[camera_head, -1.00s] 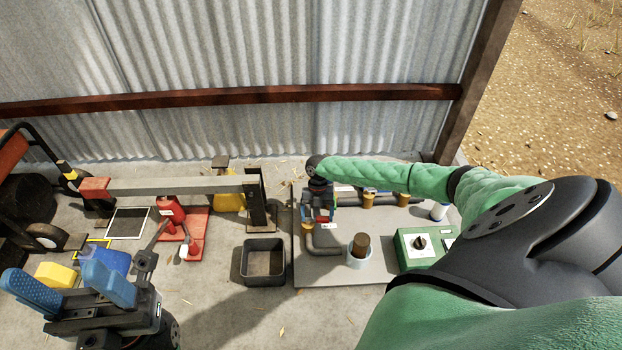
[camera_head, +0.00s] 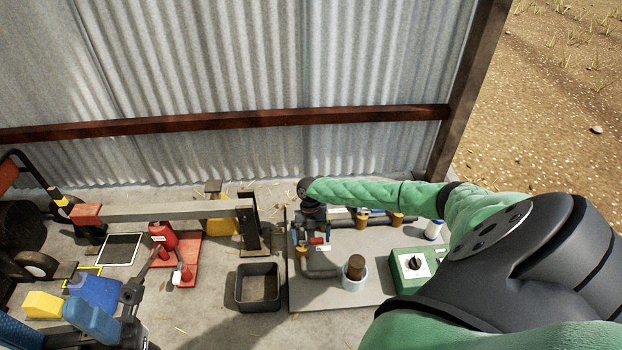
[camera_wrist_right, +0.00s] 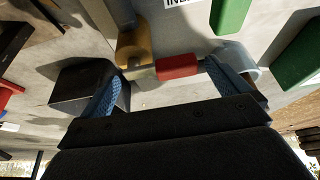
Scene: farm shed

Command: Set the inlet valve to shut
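The inlet valve's red handle (camera_head: 317,241) shows below my right gripper (camera_head: 312,222) on the grey pipe board (camera_head: 335,290). In the right wrist view the red handle (camera_wrist_right: 177,67) lies between the two blue fingers of my right gripper (camera_wrist_right: 165,88), with gaps on both sides. It joins a brass body (camera_wrist_right: 133,45), and a partly cut-off white label reading "INLE" (camera_wrist_right: 182,2) is above. The fingers stand apart. My left gripper (camera_head: 55,325) is low at the left edge, its blue fingers apart and nothing seen between them.
A green switch box (camera_head: 408,272) and a cup with a brown plug (camera_head: 355,274) stand on the board near the right arm. A dark bin (camera_head: 258,288) is left of the board.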

